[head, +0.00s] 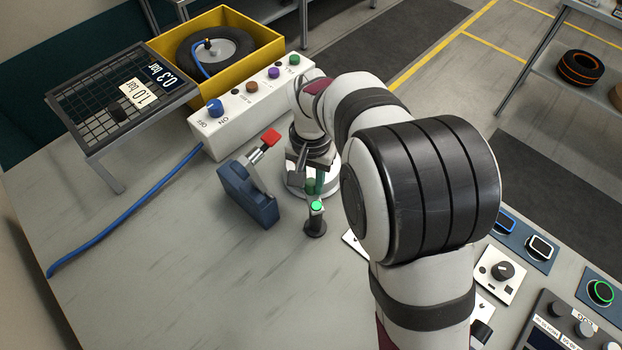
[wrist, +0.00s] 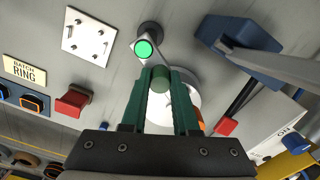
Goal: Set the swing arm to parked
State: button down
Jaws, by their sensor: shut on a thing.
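The lit disc also shows in the wrist view (wrist: 144,49). In the head view my gripper (head: 312,186) is just behind the post, partly hidden by my arm. The swing arm's far side is hidden.
A blue clamp (head: 250,195) with a red-tipped lever (head: 264,146) stands close left. Behind are a white control box (head: 242,112), a yellow crate (head: 268,48) with a wheel, and a display rack (head: 70,95). Panels (head: 503,272) lie right. The bench's left front is clear, except a blue hose (head: 128,214).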

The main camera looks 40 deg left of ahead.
jog(key=shift+m, duration=0.3)
dwell(0.6)
jog(key=m, duration=0.1)
jog(key=w+m, duration=0.1)
jog(key=shift+d+m, duration=0.3)
jog(key=shift+m, duration=0.1)
jog(key=shift+w+d+m, duration=0.15)
jog(key=shift+d+m, duration=0.35)
jog(key=shift+m, duration=1.25)
jog(key=shift+w+d+m, duration=0.1)
jog(key=shift+d+m, duration=0.35)
jog(key=shift+m, duration=1.35)
jog(key=shift+w+d+m, duration=0.15)
jog(key=shift+d+m, duration=0.35)
jog(key=shift+m, duration=1.25)
jog(key=shift+d, duration=0.1)
jog(key=c, duration=0.7)
grip_release()
jog(key=shift+o, duration=0.2)
